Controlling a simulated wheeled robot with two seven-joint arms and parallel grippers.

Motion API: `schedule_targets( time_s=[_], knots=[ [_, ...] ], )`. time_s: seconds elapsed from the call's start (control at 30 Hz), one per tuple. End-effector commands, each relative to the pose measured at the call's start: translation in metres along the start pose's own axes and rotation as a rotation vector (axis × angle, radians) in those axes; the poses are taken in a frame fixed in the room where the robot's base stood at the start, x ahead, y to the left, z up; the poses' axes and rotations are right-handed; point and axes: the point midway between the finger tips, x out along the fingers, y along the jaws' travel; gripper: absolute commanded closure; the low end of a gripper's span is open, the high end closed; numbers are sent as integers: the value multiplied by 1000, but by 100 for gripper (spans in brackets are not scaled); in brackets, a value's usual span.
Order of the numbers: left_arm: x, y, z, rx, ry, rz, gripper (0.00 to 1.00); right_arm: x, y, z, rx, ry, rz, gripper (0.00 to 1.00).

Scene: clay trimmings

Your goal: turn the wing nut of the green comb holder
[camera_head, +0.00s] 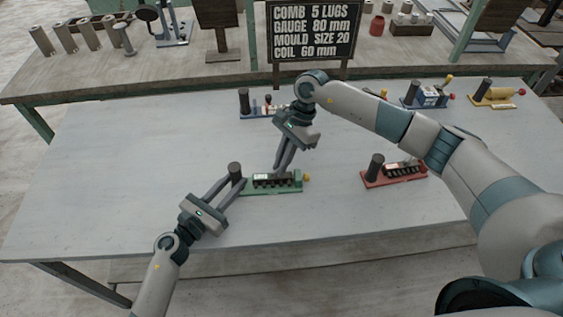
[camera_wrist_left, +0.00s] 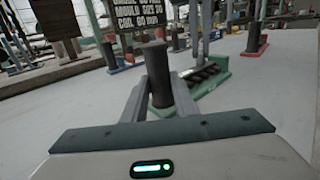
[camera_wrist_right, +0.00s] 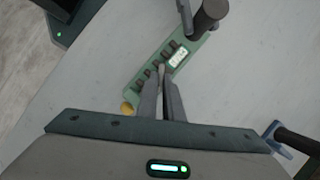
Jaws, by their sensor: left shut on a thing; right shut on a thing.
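The green comb holder (camera_head: 262,188) lies on the pale table, with a dark upright post (camera_head: 235,171) at its left end, a row of dark lugs and a yellow knob (camera_head: 306,177) at its right end. My left gripper (camera_head: 230,184) is shut around the post, which stands between its fingers in the left wrist view (camera_wrist_left: 158,75). My right gripper (camera_head: 284,166) reaches down from behind, its fingers closed at the lug row, near the white label (camera_wrist_right: 178,57). Its fingertips (camera_wrist_right: 162,72) pinch a small part, apparently the wing nut, mostly hidden by the fingers.
A red holder (camera_head: 378,184) stands to the right. A blue-based holder (camera_head: 245,115) is behind, near my right arm. A blue holder (camera_head: 428,97) and a yellow holder (camera_head: 492,95) stand at back right. A dark sign (camera_head: 312,35) stands behind. The table's left side is clear.

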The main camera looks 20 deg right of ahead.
Motion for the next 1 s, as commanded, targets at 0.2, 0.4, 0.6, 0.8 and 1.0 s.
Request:
schedule_targets(
  time_s=[0.2,0.4,0.6,0.8,1.0],
  knots=[
    [0,0,0,0,0,0,100,0,2,-1,82,2,-35,100],
    [0,0,0,0,0,0,100,0,3,0,211,2,-89,100],
    [0,0,0,0,0,0,100,1,6,1,377,0,-158,100],
    [0,0,0,0,0,-1,100,1,7,2,553,1,-231,100],
    [0,0,0,0,0,-1,100,2,9,4,727,0,-304,100]
  ],
)
